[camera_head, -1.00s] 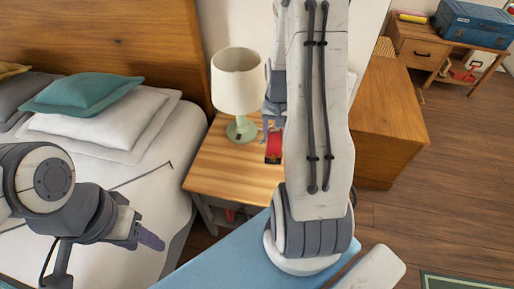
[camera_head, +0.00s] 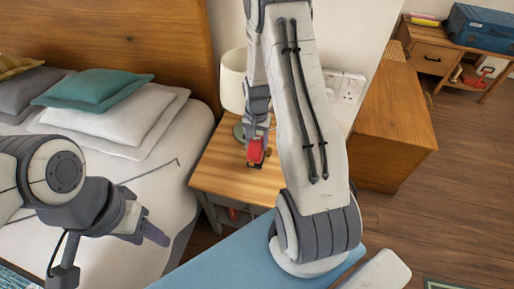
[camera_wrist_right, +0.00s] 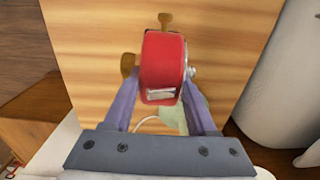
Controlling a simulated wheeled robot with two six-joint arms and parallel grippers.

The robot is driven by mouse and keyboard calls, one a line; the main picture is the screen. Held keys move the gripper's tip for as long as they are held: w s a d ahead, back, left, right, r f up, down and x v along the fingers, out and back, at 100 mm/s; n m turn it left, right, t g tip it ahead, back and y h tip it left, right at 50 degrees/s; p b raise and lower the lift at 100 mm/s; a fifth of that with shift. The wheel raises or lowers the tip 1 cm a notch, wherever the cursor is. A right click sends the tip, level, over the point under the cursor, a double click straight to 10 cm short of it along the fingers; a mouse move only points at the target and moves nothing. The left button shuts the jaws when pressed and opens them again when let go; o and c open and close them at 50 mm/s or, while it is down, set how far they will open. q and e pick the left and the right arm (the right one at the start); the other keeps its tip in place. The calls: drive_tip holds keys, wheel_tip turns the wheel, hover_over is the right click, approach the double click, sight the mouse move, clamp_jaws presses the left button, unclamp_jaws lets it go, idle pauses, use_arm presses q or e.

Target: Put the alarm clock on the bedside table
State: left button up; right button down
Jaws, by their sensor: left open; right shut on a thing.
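The red alarm clock (camera_head: 256,150) is held in my right gripper (camera_head: 257,142), over the wooden top of the bedside table (camera_head: 225,172). In the right wrist view the red clock (camera_wrist_right: 162,66) sits between the two fingers of the right gripper (camera_wrist_right: 160,92), with the table top (camera_wrist_right: 85,40) behind it. I cannot tell whether the clock touches the table. My left gripper (camera_head: 150,232) is open and empty over the bed at the left.
A white lamp (camera_head: 233,80) with a green base stands at the back of the bedside table, close behind my right gripper. The bed (camera_head: 110,250) lies to the left. A wooden cabinet (camera_head: 395,120) stands to the right. The table's front part is clear.

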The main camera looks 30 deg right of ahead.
wheel_tip(320, 180, down, 4)
drive_tip(key=shift+r, duration=0.25)
drive_tip(key=shift+f, duration=0.2)
drive_tip(key=shift+c, duration=1)
unclamp_jaws()
drive_tip(key=shift+r, duration=0.1)
